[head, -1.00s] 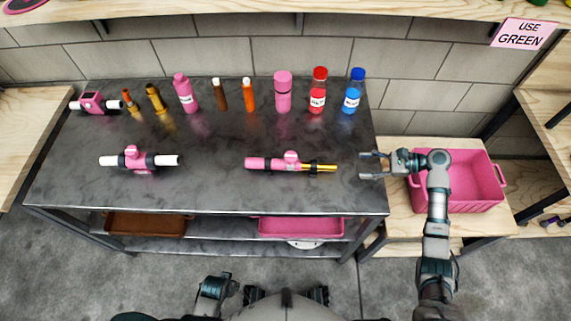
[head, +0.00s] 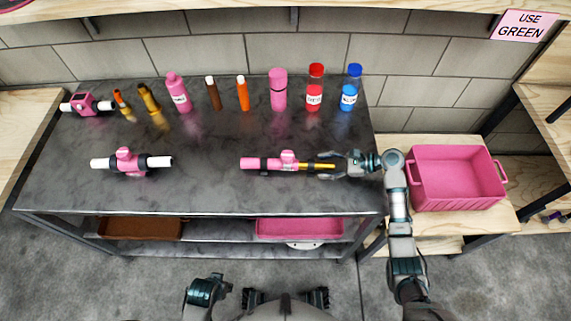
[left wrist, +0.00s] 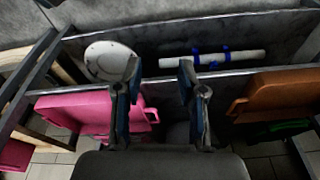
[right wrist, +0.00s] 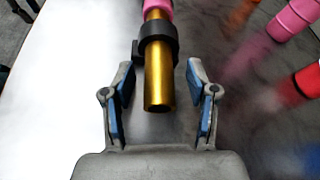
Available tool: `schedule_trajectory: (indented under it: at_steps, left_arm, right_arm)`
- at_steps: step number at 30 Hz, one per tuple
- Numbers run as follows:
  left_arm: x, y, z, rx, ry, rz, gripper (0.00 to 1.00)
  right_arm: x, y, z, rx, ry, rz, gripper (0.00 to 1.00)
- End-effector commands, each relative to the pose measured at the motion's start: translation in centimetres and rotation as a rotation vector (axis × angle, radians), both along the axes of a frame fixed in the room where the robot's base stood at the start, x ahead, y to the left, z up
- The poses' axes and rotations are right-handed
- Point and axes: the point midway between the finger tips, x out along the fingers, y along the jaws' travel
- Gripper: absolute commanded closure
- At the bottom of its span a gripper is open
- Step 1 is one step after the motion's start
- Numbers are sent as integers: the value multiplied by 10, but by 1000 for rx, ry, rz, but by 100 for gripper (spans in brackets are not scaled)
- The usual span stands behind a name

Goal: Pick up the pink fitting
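A pink fitting (head: 289,158) on the metal table holds a pink tube at its left and a gold tube (head: 320,166) at its right, with black rings. My right gripper (head: 338,165) is at the gold tube's free end. Another pink fitting (head: 126,161) with white tubes lies at the left. My left gripper (left wrist: 157,75) is open and empty in its wrist view, facing the lower shelf.
Bottles and small tubes, such as the pink bottle (head: 278,92), line the table's back. A pink bin (head: 459,198) stands on a wooden bench at the right. A brown tray (head: 140,228) and a pink tray (head: 300,229) are on the lower shelf. The table's front middle is clear.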

Motion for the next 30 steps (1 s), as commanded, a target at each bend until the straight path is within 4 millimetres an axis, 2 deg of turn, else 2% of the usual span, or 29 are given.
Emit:
schedule_trajectory:
  at_steps: [2,5,9,19,24,30]
  left_arm:
    - [0,2,-1,-1,1,0,60]
    - [0,1,-1,5,2,0,60]
    - [1,0,-1,3,1,1,60]
    - [1,0,-1,3,1,1,60]
    - [4,-1,-1,-1,-8,1,60]
    - [3,0,-32,1,9,-4,60]
  right_arm:
    - [-1,2,-1,-2,2,2,43]
    - [0,2,-1,-2,2,2,65]
    - [-1,0,-1,1,3,2,100]
    - [-1,-2,0,4,1,2,100]
    - [0,-1,10,3,-1,2,100]
    - [0,0,37,0,-4,2,100]
